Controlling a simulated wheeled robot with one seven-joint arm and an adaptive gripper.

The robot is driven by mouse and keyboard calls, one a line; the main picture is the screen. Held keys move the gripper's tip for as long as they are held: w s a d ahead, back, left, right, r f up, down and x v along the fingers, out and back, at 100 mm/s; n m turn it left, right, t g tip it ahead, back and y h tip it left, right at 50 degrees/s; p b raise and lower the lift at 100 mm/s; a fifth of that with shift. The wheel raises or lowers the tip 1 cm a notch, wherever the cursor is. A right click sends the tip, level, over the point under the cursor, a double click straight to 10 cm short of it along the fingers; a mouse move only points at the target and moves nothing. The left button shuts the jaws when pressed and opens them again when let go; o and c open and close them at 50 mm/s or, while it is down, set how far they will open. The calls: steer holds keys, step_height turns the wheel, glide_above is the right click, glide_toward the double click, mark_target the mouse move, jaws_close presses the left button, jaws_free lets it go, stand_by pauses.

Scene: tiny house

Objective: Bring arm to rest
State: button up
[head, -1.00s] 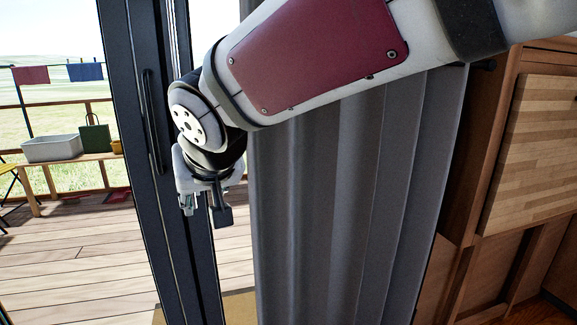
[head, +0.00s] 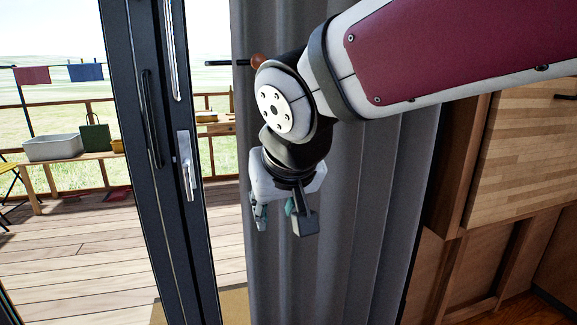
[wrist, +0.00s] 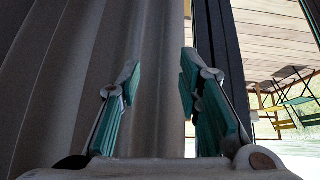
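My gripper (head: 282,222) hangs pointing down in the head view, in front of the grey curtain (head: 350,240) and to the right of the dark door frame. In the wrist view my gripper (wrist: 158,85) has its two teal-padded fingers well apart, with nothing between them but the curtain (wrist: 60,80) behind. My arm reaches in from the upper right of the head view, bent down at the wrist.
A dark sliding door frame (head: 150,200) with a silver handle (head: 187,165) stands left of my gripper. A wooden cabinet (head: 520,160) is at the right. Outside, a deck (head: 90,250) has a bench with a grey tub (head: 53,147) and a green bag (head: 95,137).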

steer(key=s+d+f+m+g+h, duration=0.1)
steer(key=s+d+f, duration=0.1)
steer(key=s+d, duration=0.45)
steer(key=s+d+f+m+g+h, duration=0.15)
steer(key=s+d, duration=0.25)
steer(key=d, duration=0.5)
steer(key=s+d+f+m+g, duration=0.1)
steer(key=s+d+f+g, duration=0.15)
steer(key=s, duration=0.65)
steer(key=s+d+f+m+g, duration=0.1)
steer(key=s+d+f+g, duration=0.15)
steer(key=s, duration=0.65)
step_height(320, 180, up, 24)
steer(key=t+p, duration=0.4)
steer(key=p, duration=1.8)
steer(key=shift+w+d+n+y, duration=0.35)
steer(key=shift+w, duration=0.05)
steer(key=shift+t, duration=0.25)
